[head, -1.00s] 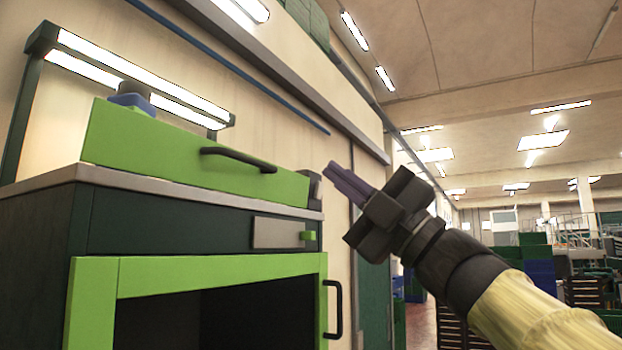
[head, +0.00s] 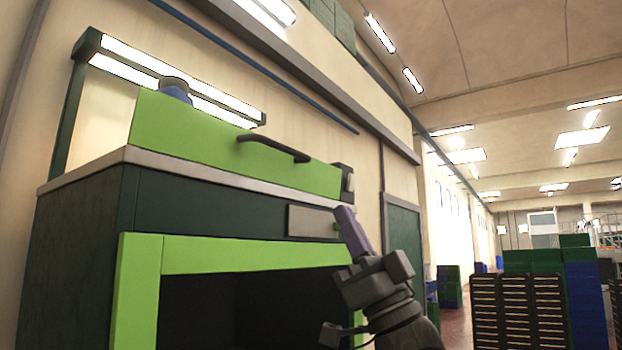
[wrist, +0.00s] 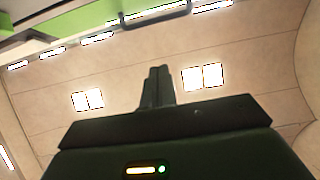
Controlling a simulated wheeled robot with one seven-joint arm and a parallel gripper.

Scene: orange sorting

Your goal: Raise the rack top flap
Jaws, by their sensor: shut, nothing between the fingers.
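The green top flap (head: 215,145) stands upright on the rack's pale worktop, with a dark bar handle (head: 273,146) across its face. In the wrist view the flap (wrist: 85,17) and its handle (wrist: 152,14) show at the top edge. My gripper (head: 345,215) is in front of the rack's right side, below and to the right of the handle, pointing up. Its fingers are shut together with nothing between them. They are apart from the handle. In the wrist view my gripper (wrist: 158,72) points up toward the ceiling. My gripper hides part of the lower cabinet's right side.
The rack's lower part has a green-framed opening (head: 140,290) with a dark inside. A lamp frame (head: 90,42) stands behind the flap. Stacked crates (head: 515,310) stand far off to the right. The space right of the rack is open.

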